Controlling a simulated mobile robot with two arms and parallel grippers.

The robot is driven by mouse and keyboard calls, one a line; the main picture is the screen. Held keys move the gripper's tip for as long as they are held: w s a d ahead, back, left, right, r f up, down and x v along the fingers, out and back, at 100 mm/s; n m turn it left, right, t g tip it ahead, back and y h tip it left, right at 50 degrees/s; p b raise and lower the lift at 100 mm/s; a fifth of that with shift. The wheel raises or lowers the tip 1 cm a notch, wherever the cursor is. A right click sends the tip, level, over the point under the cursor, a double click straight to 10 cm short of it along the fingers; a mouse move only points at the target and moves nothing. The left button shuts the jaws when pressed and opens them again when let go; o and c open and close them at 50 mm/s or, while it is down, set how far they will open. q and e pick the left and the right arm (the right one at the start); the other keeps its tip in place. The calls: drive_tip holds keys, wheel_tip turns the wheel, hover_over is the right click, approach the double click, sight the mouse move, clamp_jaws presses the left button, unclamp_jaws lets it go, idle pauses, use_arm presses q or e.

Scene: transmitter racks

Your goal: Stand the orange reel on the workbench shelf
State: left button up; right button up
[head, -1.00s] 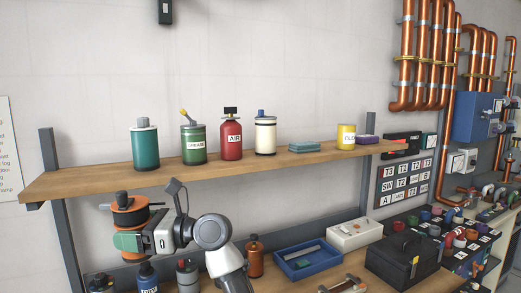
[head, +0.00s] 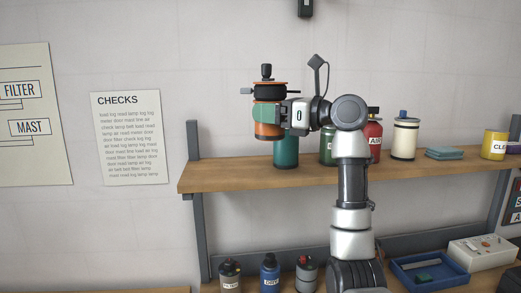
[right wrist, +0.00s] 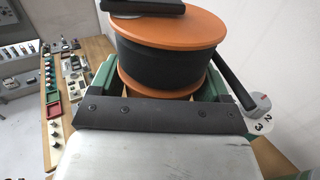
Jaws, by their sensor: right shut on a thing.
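The orange reel (head: 268,131), with orange flanges, a black winding and a black knob and crank on top, is held upright in my right gripper (head: 267,117). In the right wrist view the reel (right wrist: 165,62) sits between the green finger pads, which are closed on its lower part. In the head view the reel is in front of the left part of the workbench shelf (head: 232,177), around the height of the bottles there. Whether it is over the board I cannot tell. My left gripper is not in view.
On the shelf stand a teal bottle (head: 286,152) just behind the reel, a green bottle (head: 327,146), a red bottle (head: 373,131), a cream bottle (head: 404,139), teal pads (head: 444,153) and a yellow can (head: 494,145). The shelf's left end is bare. Several bottles stand below.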

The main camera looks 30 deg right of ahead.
drive_tip(key=w+a+f+p, duration=0.1)
drive_tip(key=w+a+f, duration=0.1)
drive_tip(key=w+f, duration=0.1)
drive_tip(key=w+a+f+p, duration=0.1)
drive_tip(key=w+f+p, duration=0.1)
drive_tip(key=w+f, duration=0.1)
drive_tip(key=w+a+f+p, duration=0.2)
drive_tip(key=w+f, duration=0.2)
drive_tip(key=shift+w+a, duration=0.35)
drive_tip(key=shift+f, duration=0.3)
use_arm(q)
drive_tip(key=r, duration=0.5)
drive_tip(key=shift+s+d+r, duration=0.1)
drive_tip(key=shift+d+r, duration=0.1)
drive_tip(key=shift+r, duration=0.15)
use_arm(e)
drive_tip(key=shift+d, duration=0.1)
drive_tip(key=o, duration=1.1)
drive_tip(key=shift+f, duration=0.1)
drive_tip(key=shift+s, duration=0.1)
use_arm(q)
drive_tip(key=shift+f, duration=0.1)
